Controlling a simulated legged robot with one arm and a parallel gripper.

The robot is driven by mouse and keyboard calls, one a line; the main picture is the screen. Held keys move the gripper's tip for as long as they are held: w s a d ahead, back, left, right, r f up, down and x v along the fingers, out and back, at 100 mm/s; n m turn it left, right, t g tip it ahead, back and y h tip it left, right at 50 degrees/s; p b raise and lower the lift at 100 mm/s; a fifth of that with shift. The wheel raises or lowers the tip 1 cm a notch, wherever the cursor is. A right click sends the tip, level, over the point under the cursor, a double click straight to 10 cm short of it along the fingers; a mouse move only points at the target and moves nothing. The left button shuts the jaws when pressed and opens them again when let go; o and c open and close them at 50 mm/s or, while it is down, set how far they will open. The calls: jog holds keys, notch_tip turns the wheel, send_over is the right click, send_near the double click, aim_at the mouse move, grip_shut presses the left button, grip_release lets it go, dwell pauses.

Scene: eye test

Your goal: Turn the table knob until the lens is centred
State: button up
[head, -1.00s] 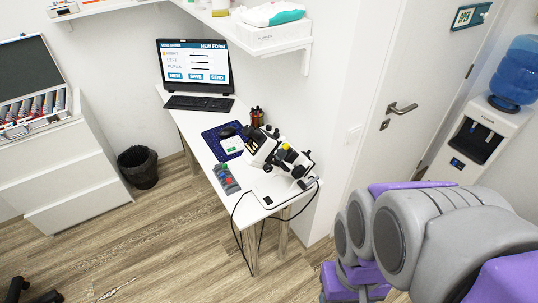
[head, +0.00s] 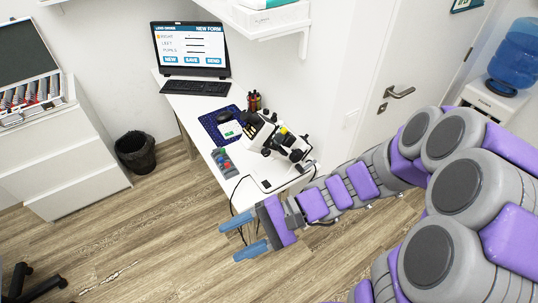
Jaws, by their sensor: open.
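A white and black lens-measuring instrument (head: 284,143) stands on the near end of the narrow white desk (head: 205,113). Dark knobs show on its side, but I cannot tell which one is the table knob. The lens cannot be made out at this size. My gripper (head: 240,236) has two blue fingers, spread apart with nothing between them. It is in front of the desk's near end, over the floor in the picture, lower left of the instrument and apart from it.
A grey tray with coloured pieces (head: 223,160) lies left of the instrument. A monitor (head: 191,49) and keyboard (head: 195,88) stand at the desk's far end. A black bin (head: 135,152) stands on the floor. A black cable hangs at the desk's near end. The floor at left is mostly clear.

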jog(key=w+m+t+y, duration=0.4)
jog(key=w+m+t, duration=0.15)
jog(key=w, duration=0.35)
jog(key=m+t+h+p, duration=0.1)
jog(key=m+t+h, duration=0.8)
jog(key=m+t, duration=0.8)
send_near(268, 153)
jog(key=w+a+b, duration=0.1)
jog(key=w, duration=0.1)
jog(key=w+a+r+m+g, duration=0.1)
jog(key=w, duration=0.2)
jog(key=w+a+m+g+b, duration=0.1)
jog(key=w+a, duration=0.1)
jog(key=shift+w+a+r+b, duration=0.15)
jog(key=shift+w+r+b, duration=0.15)
jog(key=shift+w+b, duration=0.1)
jog(key=shift+c, duration=0.2)
jog(key=c, duration=1)
jog(key=shift+r+m+p, duration=0.1)
jog(key=shift+m+p, duration=0.35)
jog(key=shift+m, duration=0.6)
